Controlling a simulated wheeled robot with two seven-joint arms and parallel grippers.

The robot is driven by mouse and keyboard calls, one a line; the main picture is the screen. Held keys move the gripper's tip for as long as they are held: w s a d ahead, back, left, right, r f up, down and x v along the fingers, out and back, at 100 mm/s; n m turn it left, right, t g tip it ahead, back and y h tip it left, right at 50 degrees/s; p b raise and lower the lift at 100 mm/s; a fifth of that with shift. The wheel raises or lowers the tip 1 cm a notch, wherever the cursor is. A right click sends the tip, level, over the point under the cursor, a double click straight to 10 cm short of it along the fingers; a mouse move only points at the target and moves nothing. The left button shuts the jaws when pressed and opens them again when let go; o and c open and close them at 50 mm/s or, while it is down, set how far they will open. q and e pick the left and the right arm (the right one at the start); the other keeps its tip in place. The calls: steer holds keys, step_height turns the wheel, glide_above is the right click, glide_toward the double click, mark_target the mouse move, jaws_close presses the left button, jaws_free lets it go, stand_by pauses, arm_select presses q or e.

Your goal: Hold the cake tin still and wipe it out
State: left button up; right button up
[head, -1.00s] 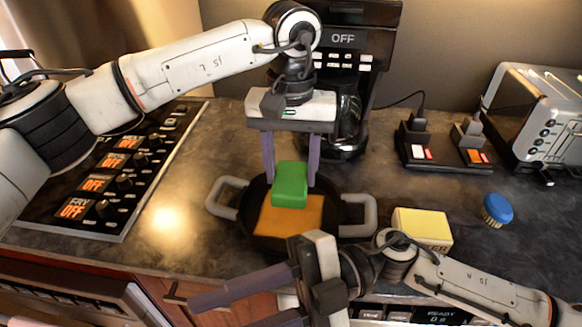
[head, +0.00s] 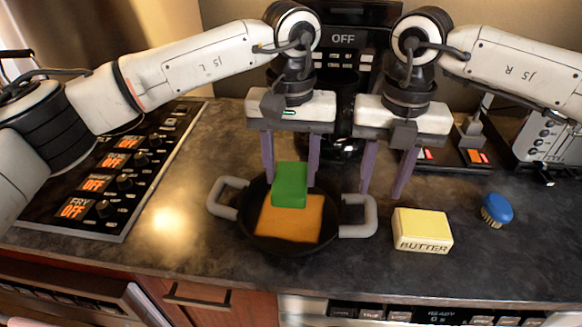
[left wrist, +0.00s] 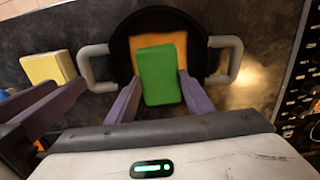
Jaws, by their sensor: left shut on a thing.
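The cake tin (head: 262,243) is a round black pan with two grey loop handles, standing on the dark counter; it also shows in the left wrist view (left wrist: 121,50). A flat orange square patch (head: 292,228) covers much of its inside. My left gripper (head: 290,185) is shut on a green sponge (head: 289,184), held upright over the tin's back part. The sponge's lower end overlaps the orange patch; I cannot tell whether it touches. My right gripper (head: 382,196) has its fingers spread and empty, pointing down just behind the tin's right handle (head: 358,229).
A yellow butter block (head: 422,231) and a blue brush (head: 496,210) lie right of the tin. A coffee machine (head: 345,38) stands behind my grippers, a toaster (head: 550,140) at the far right. A control panel (head: 110,170) is on the left. The counter's front edge is close.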

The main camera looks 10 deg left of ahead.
mark_target(374, 211)
steer(key=shift+f, duration=4.25)
jaws_close()
steer(key=shift+o, duration=1)
jaws_free()
jaws_close()
